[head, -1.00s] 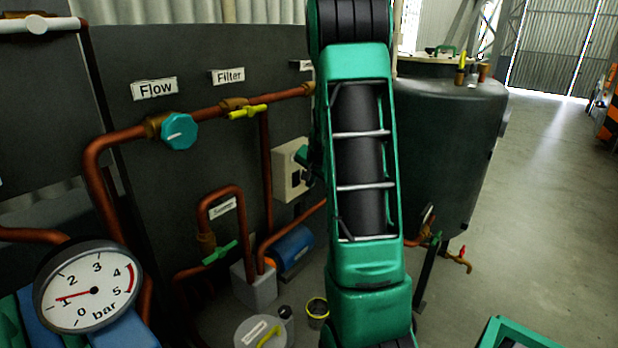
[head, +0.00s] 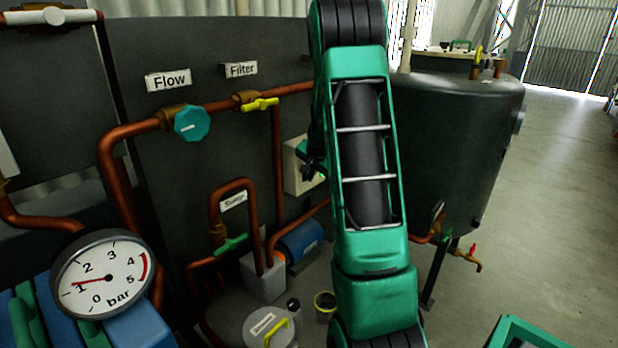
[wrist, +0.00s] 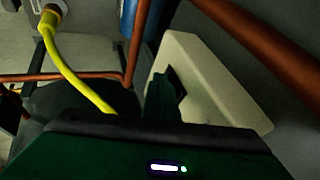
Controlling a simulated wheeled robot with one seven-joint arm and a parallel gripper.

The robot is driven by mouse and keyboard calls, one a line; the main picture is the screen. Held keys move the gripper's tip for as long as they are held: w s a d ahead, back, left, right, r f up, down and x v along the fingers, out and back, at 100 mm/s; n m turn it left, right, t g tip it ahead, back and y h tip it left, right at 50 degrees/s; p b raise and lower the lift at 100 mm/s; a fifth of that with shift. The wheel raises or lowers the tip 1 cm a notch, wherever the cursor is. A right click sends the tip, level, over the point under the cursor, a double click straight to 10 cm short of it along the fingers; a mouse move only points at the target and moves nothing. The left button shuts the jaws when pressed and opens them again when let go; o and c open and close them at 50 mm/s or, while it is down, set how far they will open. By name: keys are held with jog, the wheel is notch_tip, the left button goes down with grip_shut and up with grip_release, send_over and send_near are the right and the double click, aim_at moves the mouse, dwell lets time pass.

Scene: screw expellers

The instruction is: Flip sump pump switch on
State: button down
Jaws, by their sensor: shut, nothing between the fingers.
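A cream switch box (head: 293,181) is mounted on the dark panel, just left of my arm in the head view. In the wrist view the box (wrist: 222,92) fills the middle right, with a dark part (wrist: 178,86) on its face; whether that is the switch lever, and its position, I cannot tell. My gripper (head: 309,170) is in front of the box's upper right part and hides some of it. In the wrist view its dark green fingers (wrist: 161,101) are shut and empty, close beside the dark part; contact is unclear.
Copper pipes (head: 277,150) run left of and below the box. A blue motor (head: 301,242) sits under it, and a lidded grey drum (head: 262,326) with a yellow handle lower down. A dark tank (head: 455,150) stands right. Floor is free at the far right.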

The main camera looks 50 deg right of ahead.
jog(key=shift+r, duration=0.15)
jog(key=shift+r, duration=0.75)
jog(key=s+a+r, duration=0.3)
jog(key=s+r, duration=0.5)
jog(key=shift+s+r, duration=0.15)
jog(key=shift+s, duration=0.25)
dwell(0.5)
